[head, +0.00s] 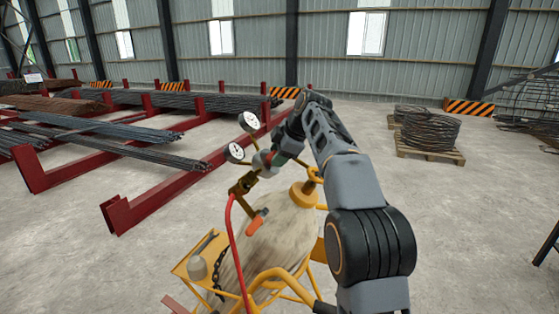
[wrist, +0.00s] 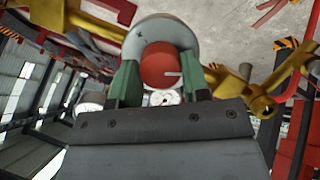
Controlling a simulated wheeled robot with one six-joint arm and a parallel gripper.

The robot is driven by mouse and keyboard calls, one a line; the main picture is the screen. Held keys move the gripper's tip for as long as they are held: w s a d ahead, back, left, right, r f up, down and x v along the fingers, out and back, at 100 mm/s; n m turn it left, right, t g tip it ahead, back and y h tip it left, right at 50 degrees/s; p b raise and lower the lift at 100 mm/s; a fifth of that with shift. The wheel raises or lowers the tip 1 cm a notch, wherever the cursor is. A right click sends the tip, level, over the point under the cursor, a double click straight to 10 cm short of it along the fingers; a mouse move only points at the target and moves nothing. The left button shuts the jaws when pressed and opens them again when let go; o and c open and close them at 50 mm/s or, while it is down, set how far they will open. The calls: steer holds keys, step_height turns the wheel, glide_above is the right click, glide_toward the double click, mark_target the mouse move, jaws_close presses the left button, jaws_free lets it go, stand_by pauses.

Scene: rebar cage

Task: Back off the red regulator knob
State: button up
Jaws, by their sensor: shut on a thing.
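The red regulator knob (wrist: 160,67), round with a short white line on its face, sits in front of a grey round regulator body (wrist: 160,36) in the wrist view. My gripper (wrist: 158,64) has its green fingers on either side of the knob and is shut on it. In the head view two white-faced gauges, an upper one (head: 249,121) and a lower one (head: 235,152), stand on the brass regulator. My gripper (head: 276,155) reaches the regulator from the right, and the knob is mostly hidden there.
A worn cylinder (head: 284,243) stands in a yellow cart (head: 190,262) below the regulator. A red hose (head: 230,220) hangs down beside it. Red racks (head: 150,208) with rebar fill the left. Coiled wire (head: 430,131) lies on a pallet at right. Open concrete floor surrounds the cart.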

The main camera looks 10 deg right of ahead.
steer(key=shift+f+n+b, duration=0.3)
steer(key=shift+f+n, duration=0.05)
steer(key=shift+n, duration=0.15)
stand_by(0.3)
steer(key=o, duration=0.9)
steer(key=shift+s+r, duration=0.1)
steer(key=shift+r, duration=0.1)
steer(key=shift+r, duration=0.15)
steer(key=p+v, duration=0.2)
steer(key=v, duration=1.1)
steer(key=shift+s+d+r, duration=0.1)
steer(key=shift+s+r, duration=0.05)
steer(key=shift+s, duration=0.15)
